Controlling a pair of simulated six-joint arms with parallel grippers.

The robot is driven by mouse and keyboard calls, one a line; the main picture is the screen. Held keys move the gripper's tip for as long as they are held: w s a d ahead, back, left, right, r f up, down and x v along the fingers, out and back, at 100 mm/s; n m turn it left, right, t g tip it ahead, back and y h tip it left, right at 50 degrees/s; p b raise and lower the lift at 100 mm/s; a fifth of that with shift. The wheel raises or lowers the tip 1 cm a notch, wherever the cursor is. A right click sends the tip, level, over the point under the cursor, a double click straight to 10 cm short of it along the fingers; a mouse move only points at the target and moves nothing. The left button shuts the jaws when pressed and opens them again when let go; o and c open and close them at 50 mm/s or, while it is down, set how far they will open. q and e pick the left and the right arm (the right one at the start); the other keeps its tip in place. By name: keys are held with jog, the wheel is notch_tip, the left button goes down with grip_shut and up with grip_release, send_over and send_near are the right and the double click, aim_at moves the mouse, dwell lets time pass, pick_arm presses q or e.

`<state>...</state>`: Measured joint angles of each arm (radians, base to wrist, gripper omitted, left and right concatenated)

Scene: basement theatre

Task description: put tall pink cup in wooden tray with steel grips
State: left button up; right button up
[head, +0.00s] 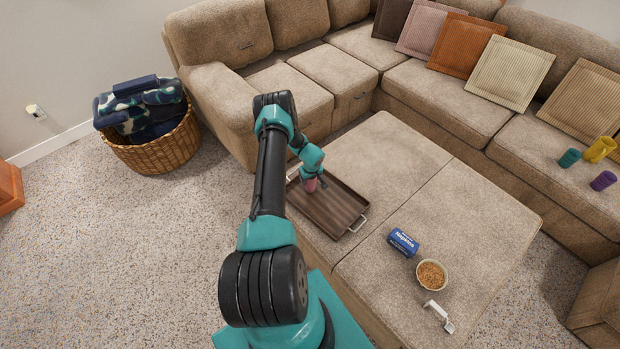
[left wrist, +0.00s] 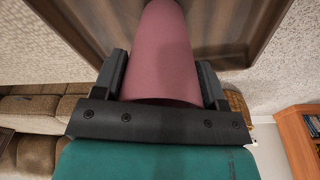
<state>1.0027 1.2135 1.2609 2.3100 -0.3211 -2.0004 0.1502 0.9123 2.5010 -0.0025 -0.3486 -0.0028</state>
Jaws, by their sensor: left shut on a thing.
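The tall pink cup (left wrist: 160,50) is between the fingers of my left gripper (left wrist: 163,85), which is shut on it. In the head view the cup (head: 310,186) shows only as a small pink patch below my left gripper (head: 318,181), over the left part of the wooden tray. The dark wooden tray (head: 335,212) with steel grips lies on the ottoman; its rim and floor also show behind the cup in the left wrist view (left wrist: 225,25). I cannot tell whether the cup's base touches the tray floor. My right gripper is not in view.
Teal (head: 569,158), yellow (head: 599,149) and purple (head: 603,181) cups stand on the sofa. The tray's right part is bare.

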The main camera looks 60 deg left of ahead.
pick_arm(q)
jog(key=o, duration=0.9)
notch_tip(320, 180, up, 12)
jog(key=d, duration=0.2)
jog(key=shift+s, duration=0.15)
dwell(0.6)
jog(key=s+d+r+m+h, duration=0.2)
jog(key=d+r+m, duration=0.1)
jog(key=d, duration=1.1)
jog(key=s+d+r+m+h, duration=0.1)
jog(key=d+m, duration=0.5)
jog(key=d, duration=0.9)
jog(key=s+d+r+m+h, duration=0.2)
jog(key=s+d+r+m, duration=0.2)
jog(key=d, duration=1.1)
jog(key=shift+r+m+h, duration=0.3)
jog(key=shift+r+m, duration=0.1)
jog(key=shift+m, duration=0.2)
jog(key=shift+d, duration=0.1)
